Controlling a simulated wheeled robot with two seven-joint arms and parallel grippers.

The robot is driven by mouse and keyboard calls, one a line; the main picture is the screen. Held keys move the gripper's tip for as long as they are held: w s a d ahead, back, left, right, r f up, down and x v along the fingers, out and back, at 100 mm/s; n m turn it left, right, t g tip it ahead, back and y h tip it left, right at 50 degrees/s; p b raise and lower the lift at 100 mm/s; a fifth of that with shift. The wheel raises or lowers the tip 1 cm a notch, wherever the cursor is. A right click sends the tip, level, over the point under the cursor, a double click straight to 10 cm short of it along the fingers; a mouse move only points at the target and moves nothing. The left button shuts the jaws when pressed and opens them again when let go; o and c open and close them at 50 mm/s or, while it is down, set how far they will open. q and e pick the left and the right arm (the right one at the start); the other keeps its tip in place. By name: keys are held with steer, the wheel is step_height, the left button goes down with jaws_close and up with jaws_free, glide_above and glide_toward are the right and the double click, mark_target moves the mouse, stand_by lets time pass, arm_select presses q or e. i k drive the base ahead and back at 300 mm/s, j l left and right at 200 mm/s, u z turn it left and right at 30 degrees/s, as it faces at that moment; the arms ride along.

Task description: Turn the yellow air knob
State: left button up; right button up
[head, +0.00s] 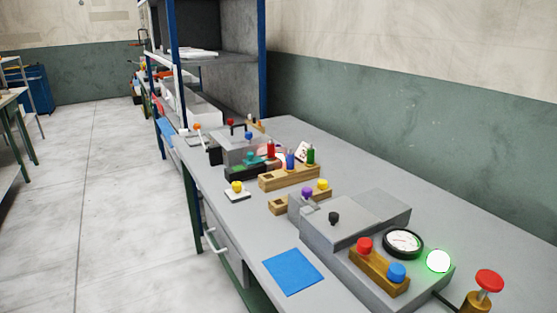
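Two yellow knobs show in the head view. One yellow knob (237,187) sits on a small white base (238,196) near the front edge of the bench. The other yellow knob (322,185) stands on a wooden block (278,206), to the right of a purple knob (307,193). I cannot tell from labels which one is the air knob. Neither of my grippers is in view, and nothing touches the knobs.
On the grey bench (350,171), a grey press box (345,232) has a black knob, red and blue knobs, a gauge (403,242) and a lit green-white lamp (438,261). A blue mat (292,271) lies in front. A red button (489,280) stands at right.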

mark_target(237, 187)
steer(key=i+j, duration=0.15)
steer(key=j, duration=0.15)
steer(key=i+j+z, duration=0.1)
steer(key=j, duration=0.2)
steer(key=i+j, duration=0.2)
steer(key=i+j+z, duration=0.1)
steer(key=j, duration=0.3)
